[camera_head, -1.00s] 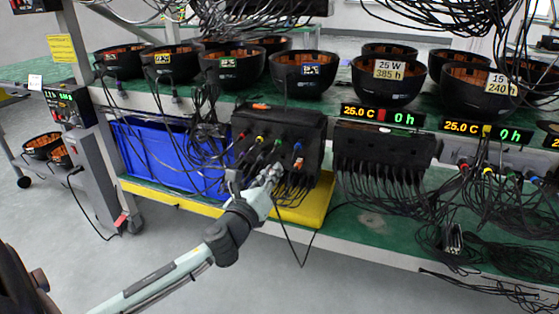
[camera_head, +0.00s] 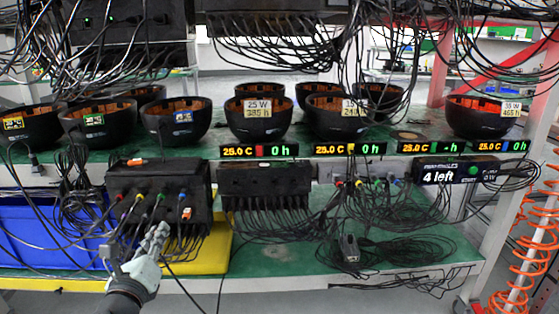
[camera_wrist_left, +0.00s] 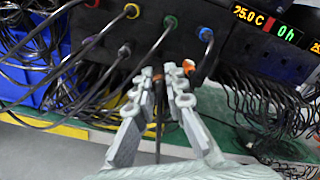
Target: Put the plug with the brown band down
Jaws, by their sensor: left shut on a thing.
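My left gripper (camera_head: 155,238) is at the lower front of a black box (camera_head: 140,180) on the green shelf. The left wrist view shows its two fingers (camera_wrist_left: 160,82) closed on a thin dark plug (camera_wrist_left: 158,88), with a black cable hanging down from it. I cannot make out a brown band; the fingertips partly cover the plug. Above the fingers, plugs with yellow (camera_wrist_left: 131,11), green (camera_wrist_left: 170,22) and blue (camera_wrist_left: 206,34) bands sit in the box front. A purple-banded plug (camera_wrist_left: 124,50) is at the left, and an orange piece (camera_wrist_left: 188,66) is beside the right fingertip. My right gripper is not in view.
The box stands by a yellow tray (camera_head: 212,258), with a blue crate (camera_head: 45,235) at its left. A second black box with many cables (camera_head: 265,185) is at its right. Loose cables and a small dark block (camera_head: 349,247) lie on the green shelf (camera_head: 285,262). Black bowls (camera_head: 258,120) line the upper shelf.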

